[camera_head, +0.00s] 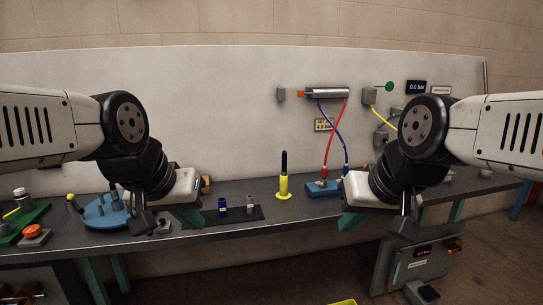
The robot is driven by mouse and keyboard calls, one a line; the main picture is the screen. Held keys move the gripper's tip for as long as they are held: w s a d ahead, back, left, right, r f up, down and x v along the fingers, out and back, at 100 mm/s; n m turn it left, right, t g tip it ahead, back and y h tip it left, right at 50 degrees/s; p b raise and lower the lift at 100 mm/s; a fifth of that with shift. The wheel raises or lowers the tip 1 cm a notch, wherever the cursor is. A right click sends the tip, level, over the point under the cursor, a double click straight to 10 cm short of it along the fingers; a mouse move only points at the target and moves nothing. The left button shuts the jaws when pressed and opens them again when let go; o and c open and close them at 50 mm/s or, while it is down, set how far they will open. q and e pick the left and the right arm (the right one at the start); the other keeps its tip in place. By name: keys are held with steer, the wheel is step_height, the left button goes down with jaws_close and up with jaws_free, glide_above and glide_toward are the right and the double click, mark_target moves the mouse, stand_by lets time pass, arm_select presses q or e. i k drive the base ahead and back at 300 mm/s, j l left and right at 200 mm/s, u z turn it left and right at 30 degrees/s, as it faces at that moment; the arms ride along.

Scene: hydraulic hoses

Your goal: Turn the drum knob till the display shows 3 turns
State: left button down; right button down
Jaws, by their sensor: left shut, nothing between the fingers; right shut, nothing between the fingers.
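A second display (416,87) on the back panel reads 0.0 bar. My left gripper (145,222) is shut and empty, pointing down before the bench's front left.
The dark bench (320,207) holds a blue disc with pegs (92,217), a yellow bottle-like tool (283,186), a dark mat with small fittings (258,214) and a blue block (318,190). Red and blue hoses (325,150) cross on the panel.

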mark_target(32, 232)
steer(key=u, duration=1.35)
